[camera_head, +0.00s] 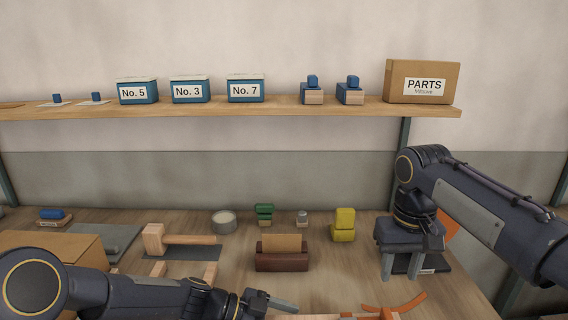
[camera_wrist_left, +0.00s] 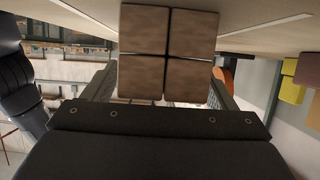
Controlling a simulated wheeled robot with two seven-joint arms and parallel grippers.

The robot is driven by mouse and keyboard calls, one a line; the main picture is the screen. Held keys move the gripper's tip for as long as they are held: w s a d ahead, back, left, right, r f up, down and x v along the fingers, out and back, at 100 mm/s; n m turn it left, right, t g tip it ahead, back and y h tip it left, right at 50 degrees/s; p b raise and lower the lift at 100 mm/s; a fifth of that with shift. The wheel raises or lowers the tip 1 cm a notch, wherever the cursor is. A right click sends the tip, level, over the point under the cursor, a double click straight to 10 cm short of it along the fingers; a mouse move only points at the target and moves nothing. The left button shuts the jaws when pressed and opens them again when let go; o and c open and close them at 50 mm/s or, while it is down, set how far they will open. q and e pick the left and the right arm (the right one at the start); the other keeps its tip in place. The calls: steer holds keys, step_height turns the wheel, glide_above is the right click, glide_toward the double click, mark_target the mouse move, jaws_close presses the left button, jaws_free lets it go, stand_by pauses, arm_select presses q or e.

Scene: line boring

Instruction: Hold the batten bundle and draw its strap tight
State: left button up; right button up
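The batten bundle (camera_head: 345,317) lies at the bottom edge of the head view, mostly cut off. An orange strap (camera_head: 412,305) with spread ends shows at its right part. In the left wrist view the bundle's end (camera_wrist_left: 190,75) shows square wooden batten ends close ahead. My left gripper (camera_head: 275,302) is by the bundle's left end; its fingers (camera_wrist_left: 165,85) are spread, one at each side of that end, and I cannot tell whether they touch it. My right gripper (camera_head: 402,268) points down over the right of the bench, fingers apart, nothing seen between them.
A brown block holder (camera_head: 282,262), a mallet (camera_head: 185,238), a tin (camera_head: 223,222) and yellow blocks (camera_head: 344,226) stand behind the bundle. A dark mat (camera_head: 436,262) and an orange piece (camera_head: 448,226) are by my right gripper. A cardboard box (camera_head: 60,248) stands left. The shelf (camera_head: 270,106) is above.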

arm_select(q)
steer(key=o, duration=0.4)
steer(key=v, duration=1.1)
steer(key=shift+f, duration=0.1)
steer(key=shift+a+r, duration=0.2)
steer(key=shift+a, duration=0.15)
steer(key=s+a+r+n+t+y+p, duration=0.1)
steer(key=s+a+n+y, duration=0.3)
steer(key=s+n, duration=0.6)
steer(key=s+a+r+n+t+y+p, duration=0.1)
steer(key=s+a+n+t+y, duration=0.3)
steer(key=s+n, duration=0.5)
steer(key=shift+s+a+r+n+t+y+p, duration=0.35)
steer(key=shift+s+a+r+y, duration=0.35)
steer(key=shift+s+a, duration=0.45)
arm_select(e)
steer(key=s+f+t+y, duration=0.2)
steer(key=s+f, duration=0.2)
steer(key=s, duration=0.6)
steer(key=s+a+f+m+t+y, duration=0.1)
steer(key=s+f+t, duration=0.2)
steer(key=s, duration=0.8)
steer(key=shift+s+f+m+t+y, duration=0.15)
steer(key=shift+f+m+t+y, duration=0.2)
steer(key=shift+f, duration=0.4)
